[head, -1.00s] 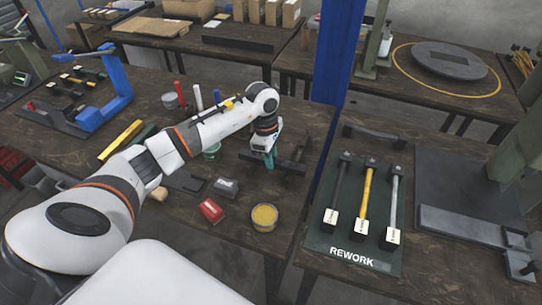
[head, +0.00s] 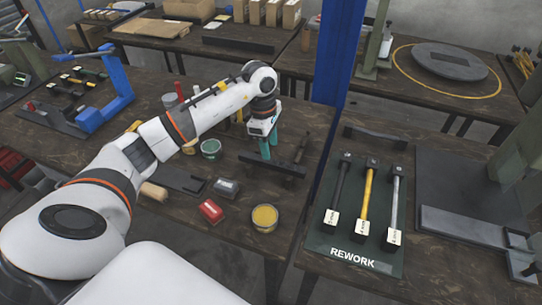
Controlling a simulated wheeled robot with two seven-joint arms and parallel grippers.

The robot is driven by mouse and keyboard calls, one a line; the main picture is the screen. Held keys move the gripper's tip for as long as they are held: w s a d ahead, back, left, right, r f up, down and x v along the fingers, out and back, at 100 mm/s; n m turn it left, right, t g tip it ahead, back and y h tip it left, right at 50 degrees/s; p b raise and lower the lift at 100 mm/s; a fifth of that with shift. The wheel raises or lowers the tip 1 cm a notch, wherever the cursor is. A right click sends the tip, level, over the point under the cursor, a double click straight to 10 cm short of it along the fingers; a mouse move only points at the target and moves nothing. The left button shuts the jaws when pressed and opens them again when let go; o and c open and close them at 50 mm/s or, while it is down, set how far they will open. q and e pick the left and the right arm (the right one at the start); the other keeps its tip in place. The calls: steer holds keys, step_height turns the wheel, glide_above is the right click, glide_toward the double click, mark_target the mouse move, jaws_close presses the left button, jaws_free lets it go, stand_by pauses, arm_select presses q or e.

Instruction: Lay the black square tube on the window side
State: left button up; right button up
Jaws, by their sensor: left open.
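A black square tube (head: 342,192) with a white tag at its near end lies on the dark green REWORK board (head: 318,240), left of a yellow tube (head: 367,195) and a silver tube (head: 395,195). My left gripper (head: 270,150) is open, its teal fingers pointing down over a dark bar-like piece (head: 285,168) on the middle table. I cannot tell whether the fingers touch that piece or whether it is a tube or a holder. The gripper is left of the REWORK board, apart from its tubes. My right gripper is not in view.
A blue post (head: 338,75) stands between the middle and right tables. A yellow-topped tin (head: 264,217), a red block (head: 210,210) and a grey block (head: 226,188) lie near the middle table's front. A blue press (head: 115,95) stands left, a green one at right.

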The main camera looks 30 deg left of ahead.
arm_select(q)
step_height(320, 180, up, 7)
steer(key=shift+a+b, duration=0.4)
steer(key=shift+b, duration=0.05)
steer(key=shift+s, duration=0.1)
